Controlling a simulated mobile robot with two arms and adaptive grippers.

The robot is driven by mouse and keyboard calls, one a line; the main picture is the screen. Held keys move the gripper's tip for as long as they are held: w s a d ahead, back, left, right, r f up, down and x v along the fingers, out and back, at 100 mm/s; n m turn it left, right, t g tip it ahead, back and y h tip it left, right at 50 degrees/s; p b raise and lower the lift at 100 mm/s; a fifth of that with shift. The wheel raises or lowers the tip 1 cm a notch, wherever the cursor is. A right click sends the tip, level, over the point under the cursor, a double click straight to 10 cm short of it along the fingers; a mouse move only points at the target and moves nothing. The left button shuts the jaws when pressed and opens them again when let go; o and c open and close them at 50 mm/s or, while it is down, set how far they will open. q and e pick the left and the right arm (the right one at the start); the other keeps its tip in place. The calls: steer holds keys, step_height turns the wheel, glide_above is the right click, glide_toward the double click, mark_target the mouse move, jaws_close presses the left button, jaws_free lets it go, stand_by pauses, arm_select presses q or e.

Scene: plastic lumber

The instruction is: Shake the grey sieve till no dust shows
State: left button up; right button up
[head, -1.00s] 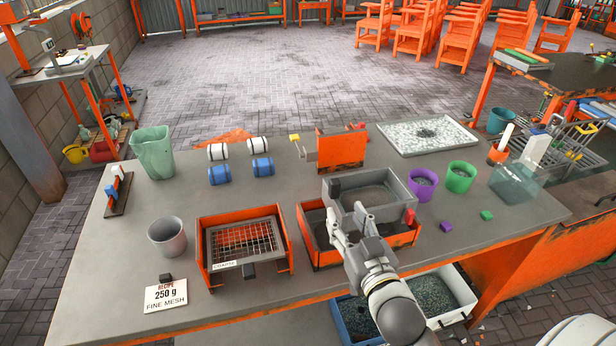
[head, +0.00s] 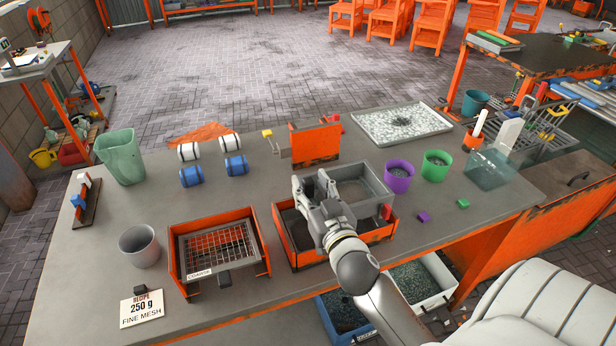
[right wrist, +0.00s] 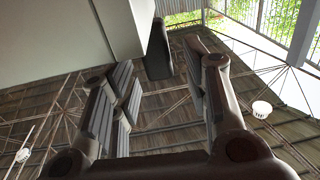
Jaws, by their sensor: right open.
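The grey sieve (head: 372,205) is a box-shaped frame sitting on an orange-rimmed bin (head: 383,232), with grey material visible inside. A small red block (head: 387,212) shows at its right front corner. My right gripper (head: 312,184) is open at the sieve's left end, pointing up and away from me. In the right wrist view, a dark tab (right wrist: 158,52) lies ahead between the open fingers, beside a pale wall (right wrist: 60,35), probably the sieve's. Whether the fingers touch it cannot be told. My left gripper is not in view.
An orange tray with a coarse mesh (head: 215,247) stands to the left. Purple (head: 398,180) and green (head: 436,166) cups stand to the right. A recipe card (head: 142,308) reads 250 g fine mesh. An orange upright panel (head: 315,146) stands behind.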

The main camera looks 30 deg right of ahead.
steer(key=shift+x, duration=1.05)
jaws_close()
